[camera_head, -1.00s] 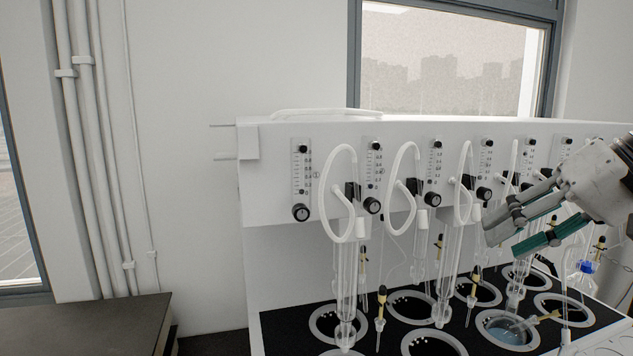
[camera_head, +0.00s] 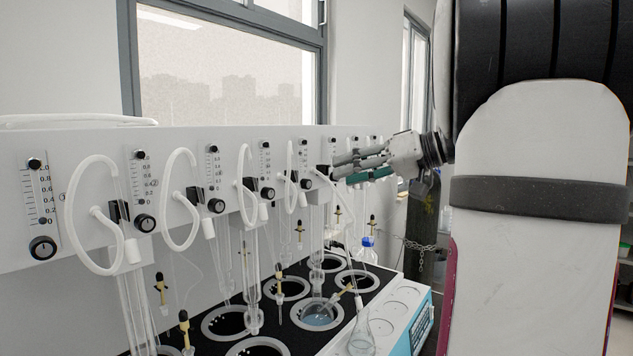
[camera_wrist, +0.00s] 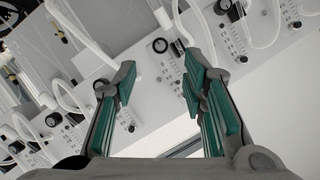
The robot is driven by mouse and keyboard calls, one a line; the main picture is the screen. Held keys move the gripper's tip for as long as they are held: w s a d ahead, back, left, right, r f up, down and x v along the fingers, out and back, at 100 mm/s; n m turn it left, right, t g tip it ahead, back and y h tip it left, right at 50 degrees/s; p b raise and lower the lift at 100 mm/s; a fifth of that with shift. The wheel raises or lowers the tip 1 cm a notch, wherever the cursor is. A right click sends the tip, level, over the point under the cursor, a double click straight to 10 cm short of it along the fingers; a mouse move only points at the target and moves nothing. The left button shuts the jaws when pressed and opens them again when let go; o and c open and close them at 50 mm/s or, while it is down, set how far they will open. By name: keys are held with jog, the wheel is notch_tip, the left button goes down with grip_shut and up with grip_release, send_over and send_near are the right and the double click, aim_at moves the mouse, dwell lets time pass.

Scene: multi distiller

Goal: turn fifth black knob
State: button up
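A row of black knobs runs along the white panel (camera_head: 80,150) in the head view. The fifth from the left (camera_head: 305,183) is just left of my gripper (camera_head: 345,172). My gripper's fingers point left, close to the panel. In the wrist view my gripper (camera_wrist: 158,78) is open, its green-padded fingers apart with nothing between them. The gripper hides part of the panel in the head view.
White tubes (camera_head: 88,215) loop out in front of the panel beside the knobs. Glassware hangs below, over a black bath top (camera_head: 285,335) with several round openings. A flask (camera_head: 361,335) stands at the right. My arm fills the right side of the head view.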

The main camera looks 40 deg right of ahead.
aim_at(309, 184)
jog(key=x, duration=0.7)
jog(key=shift+w+a, duration=0.1)
jog(key=shift+w, duration=0.15)
grip_shut()
